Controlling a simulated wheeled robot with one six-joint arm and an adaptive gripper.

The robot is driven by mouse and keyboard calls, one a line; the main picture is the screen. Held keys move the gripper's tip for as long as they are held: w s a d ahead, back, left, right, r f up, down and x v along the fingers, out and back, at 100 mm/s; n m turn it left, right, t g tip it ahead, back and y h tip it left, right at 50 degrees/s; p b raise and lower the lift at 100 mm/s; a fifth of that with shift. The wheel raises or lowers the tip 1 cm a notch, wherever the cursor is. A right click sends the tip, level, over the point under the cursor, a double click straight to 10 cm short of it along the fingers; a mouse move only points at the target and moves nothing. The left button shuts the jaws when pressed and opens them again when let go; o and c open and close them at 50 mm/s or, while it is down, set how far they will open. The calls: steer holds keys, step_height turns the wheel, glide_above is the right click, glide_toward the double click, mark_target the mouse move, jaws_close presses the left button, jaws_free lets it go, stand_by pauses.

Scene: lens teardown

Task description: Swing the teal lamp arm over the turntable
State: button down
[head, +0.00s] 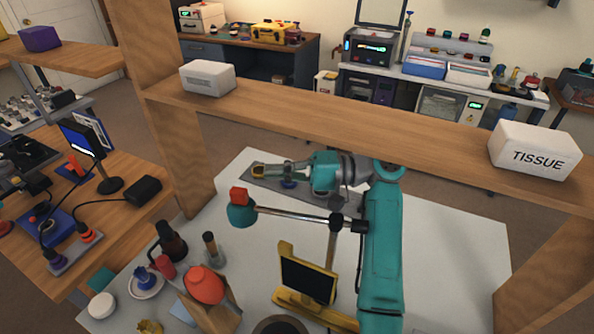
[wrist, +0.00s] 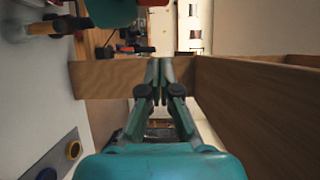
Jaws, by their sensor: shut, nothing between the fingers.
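The teal lamp head (head: 241,213) has a red block (head: 239,195) on top. It sits at the left end of a thin silver lamp arm (head: 290,215), which runs right to a dark joint on an upright post (head: 331,248). The teal lamp head also shows at the top of the wrist view (wrist: 110,12). My gripper (head: 258,171) is shut and empty, behind the lamp head and apart from it; its closed fingers show in the wrist view (wrist: 157,75). A dark round disc (head: 280,326), possibly the turntable, is cut off by the bottom edge.
A yellow-framed screen (head: 307,280) stands in front of the post. A grey mat (head: 262,184) lies below my gripper. A wooden shelf (head: 330,116) spans behind, carrying a tissue box (head: 535,150). Several bottles and a red-topped item (head: 204,285) stand at left. The white table's right is clear.

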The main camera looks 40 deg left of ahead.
mark_target(248, 193)
steer(key=shift+s+d, duration=0.15)
steer(key=shift+s, duration=2.45)
steer(key=shift+s+d, duration=0.25)
steer(key=shift+s, duration=0.25)
steer(key=shift+s+d, duration=0.2)
steer(key=shift+s, duration=0.3)
steer(key=v, duration=1.2)
